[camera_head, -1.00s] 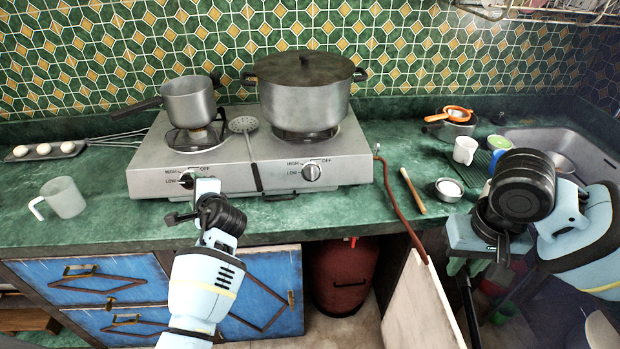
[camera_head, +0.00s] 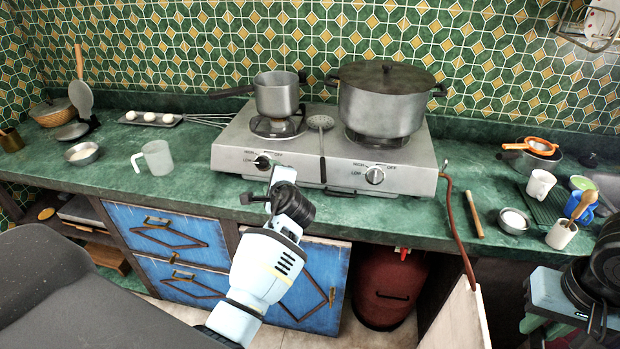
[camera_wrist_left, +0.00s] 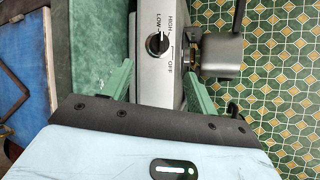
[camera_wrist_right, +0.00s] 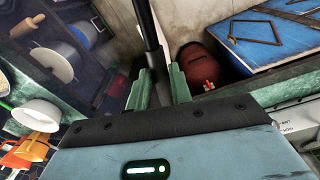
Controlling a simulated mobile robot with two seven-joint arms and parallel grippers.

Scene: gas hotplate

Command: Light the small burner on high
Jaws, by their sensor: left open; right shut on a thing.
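The grey hotplate (camera_head: 235,160) stands on the counter. A saucepan (camera_head: 277,98) sits over the small burner (camera_head: 276,127); no flame is discernible. The left knob (camera_head: 262,162) also shows in the left wrist view (camera_wrist_left: 157,43). Its pale mark lies toward the LOW and HIGH side, away from OFF; exact setting unclear. My left gripper (camera_wrist_left: 157,75) is open, its fingers either side of the knob's line, apparently short of it. My right gripper (camera_wrist_right: 160,78) is shut on a dark rod (camera_wrist_right: 147,25); the rod's far end is out of view.
A large lidded pot (camera_head: 385,105) covers the right burner, above the right knob (camera_head: 375,175). A red gas bottle (camera_head: 388,285) stands under the counter beside a pale open door (camera_head: 458,320). A hose (camera_head: 460,235) hangs at the right. A clear mug (camera_head: 155,158) stands left.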

